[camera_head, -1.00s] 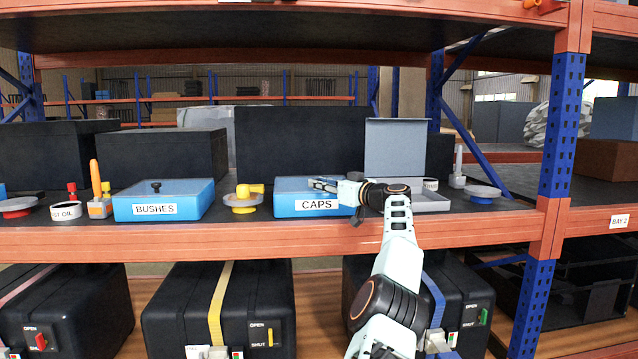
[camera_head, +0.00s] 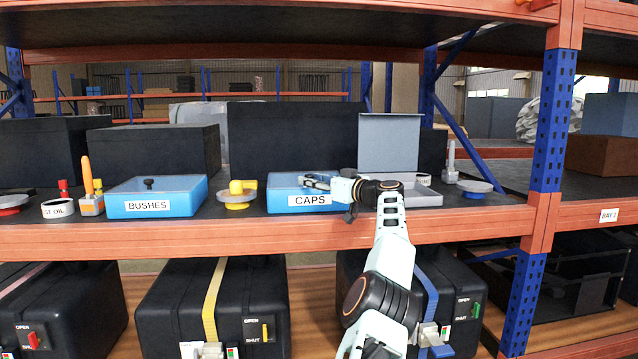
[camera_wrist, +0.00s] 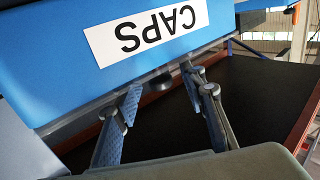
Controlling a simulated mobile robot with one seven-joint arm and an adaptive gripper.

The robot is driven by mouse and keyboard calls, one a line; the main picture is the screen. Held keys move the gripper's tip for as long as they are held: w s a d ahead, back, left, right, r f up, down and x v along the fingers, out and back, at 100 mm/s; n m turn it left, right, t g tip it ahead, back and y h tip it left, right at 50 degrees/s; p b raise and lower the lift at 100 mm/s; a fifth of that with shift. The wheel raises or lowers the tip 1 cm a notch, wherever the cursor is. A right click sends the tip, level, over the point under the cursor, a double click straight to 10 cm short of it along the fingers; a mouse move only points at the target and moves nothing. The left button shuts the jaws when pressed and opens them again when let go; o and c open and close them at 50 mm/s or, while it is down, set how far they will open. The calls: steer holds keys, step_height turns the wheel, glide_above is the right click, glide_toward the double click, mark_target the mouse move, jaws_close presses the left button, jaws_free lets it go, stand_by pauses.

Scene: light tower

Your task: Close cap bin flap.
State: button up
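The blue bin labelled CAPS (camera_head: 289,203) sits on the shelf, left of my wrist. My gripper (camera_head: 309,181) lies across the top of the bin, from the right. In the wrist view the bin's label side (camera_wrist: 75,70) shows upside down along the top. I see no clear contact with the knob. My arm hides the bin's right end. I cannot make out the flap's position clearly.
A grey tray (camera_head: 428,199) with an upright grey panel (camera_head: 390,143) behind it stands right of the bin. The orange shelf beam (camera_head: 200,238) runs in front; large black boxes (camera_head: 295,140) stand behind.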

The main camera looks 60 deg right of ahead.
steer(key=shift+s+r, duration=0.1)
steer(key=shift+s, duration=0.6)
steer(key=v, duration=1)
steer(key=shift+s+a, duration=0.25)
steer(key=shift+a, duration=0.05)
steer(key=shift+w, duration=0.1)
